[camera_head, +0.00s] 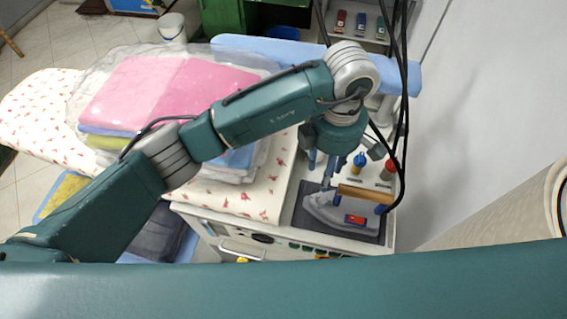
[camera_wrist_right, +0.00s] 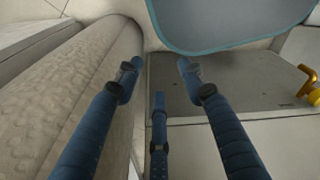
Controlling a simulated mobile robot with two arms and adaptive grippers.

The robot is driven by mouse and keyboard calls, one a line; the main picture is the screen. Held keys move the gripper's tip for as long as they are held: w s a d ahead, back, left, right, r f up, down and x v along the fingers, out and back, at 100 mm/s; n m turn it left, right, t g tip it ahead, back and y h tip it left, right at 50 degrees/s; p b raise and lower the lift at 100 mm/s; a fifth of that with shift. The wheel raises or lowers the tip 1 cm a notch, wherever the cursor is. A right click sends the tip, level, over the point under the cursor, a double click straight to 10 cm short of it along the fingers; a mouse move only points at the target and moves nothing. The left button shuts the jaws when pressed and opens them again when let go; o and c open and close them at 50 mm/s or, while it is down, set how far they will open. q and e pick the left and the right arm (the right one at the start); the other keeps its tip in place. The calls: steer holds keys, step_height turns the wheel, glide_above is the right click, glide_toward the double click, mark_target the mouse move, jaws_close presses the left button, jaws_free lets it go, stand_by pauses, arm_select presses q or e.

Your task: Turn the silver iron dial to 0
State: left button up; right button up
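The silver iron (camera_head: 340,212) has a tan wooden handle and a red-and-blue patch on its side. It rests on a dark pad (camera_head: 308,222) on the white ironing station, its tip to the left. I cannot make out its dial or setting. My left gripper (camera_head: 338,172) hangs pointing down just behind the iron. Its fingers look spread, with nothing visible between them, though the hand partly hides them. My right gripper (camera_wrist_right: 159,82) is open and empty in the right wrist view; the iron is not in that view.
Blue (camera_head: 359,160) and red (camera_head: 389,169) knobs stand behind the iron. Black cables (camera_head: 402,90) hang at its right, near the white wall. A bagged pink folded stack (camera_head: 165,90) lies on the patterned board at left. A pale roll (camera_wrist_right: 75,90) lies beside my right gripper.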

arm_select(q)
steer(key=p, duration=0.2)
glide_above(323, 195)
steer(key=f, duration=0.4)
steer(key=shift+s+f, duration=0.2)
steer(key=shift+f, duration=0.1)
step_height(323, 195, down, 5)
steer(key=shift+w+a+f+p, duration=0.1)
steer(key=shift+w+p, duration=0.05)
steer(key=shift+p, duration=0.7)
steer(key=shift+f, duration=0.3)
steer(key=shift+c, duration=0.8)
steer(key=c, duration=0.9)
jaws_close()
arm_select(e)
steer(key=r, duration=0.1)
steer(key=s+d+r, duration=0.1)
steer(key=s+r, duration=0.1)
steer(key=shift+s+d+r, duration=0.15)
steer(key=shift+s+r, duration=0.1)
steer(key=shift+r, duration=0.15)
